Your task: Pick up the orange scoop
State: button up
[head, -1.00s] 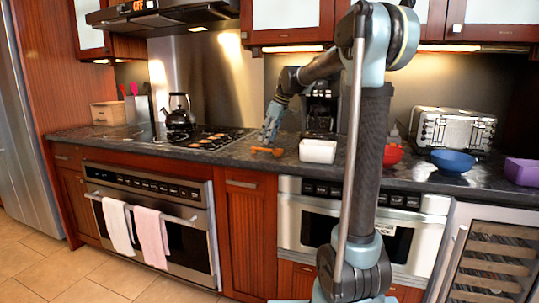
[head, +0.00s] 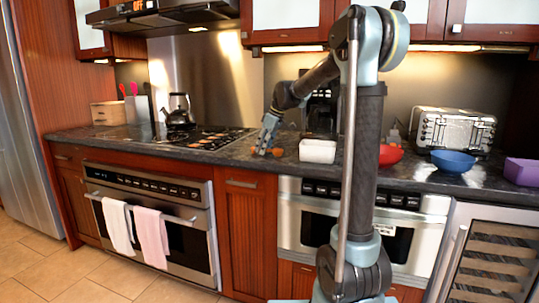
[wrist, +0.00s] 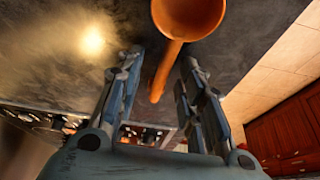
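The orange scoop (wrist: 188,18) lies on the dark counter, its round bowl at the top of the wrist view and its handle running down between my fingers. In the head view only a small part of the scoop (head: 277,152) shows, beside my fingertips. My gripper (wrist: 160,58) is open, with one finger on each side of the handle and visible gaps to it. In the head view my gripper (head: 263,149) points down, low over the counter's front part. I cannot tell whether the fingertips touch the counter.
A white rectangular container (head: 317,151) stands close to the right of the scoop. The gas stove (head: 205,139) with a kettle (head: 179,112) is to the left. A red bowl (head: 390,154), a blue bowl (head: 453,161) and a toaster (head: 453,130) are farther right.

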jog(key=shift+f, duration=0.1)
jog(key=shift+c, duration=0.8)
grip_shut()
